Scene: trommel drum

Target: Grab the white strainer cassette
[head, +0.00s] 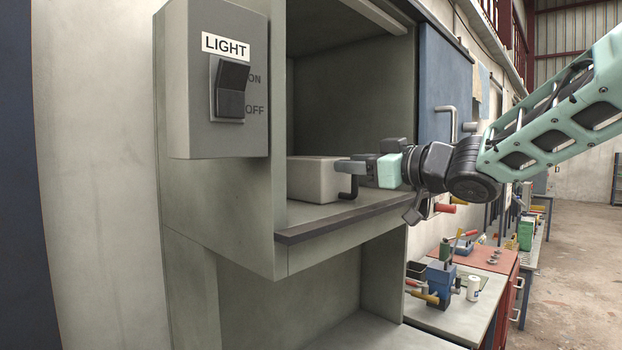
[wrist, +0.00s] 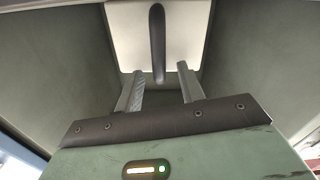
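The white strainer cassette (head: 312,180) sits on the shelf inside the open cabinet bay in the head view. In the wrist view, its pale front face (wrist: 185,35) shows a dark vertical handle (wrist: 157,45). The handle also shows in the head view (head: 349,187), below my gripper's fingers. My gripper (head: 345,166) is close in front of the cassette, reaching in from the right. In the wrist view, my gripper (wrist: 160,72) is open, and the handle's lower end appears between the two fingertips. I cannot tell whether the fingers touch the handle.
The bay's walls rise on both sides of the cassette, and a dark-edged shelf lip (head: 335,222) runs in front. A light switch box (head: 218,80) stands at left. A blue door (head: 443,85) is at right. A bench (head: 455,300) with tools stands lower right.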

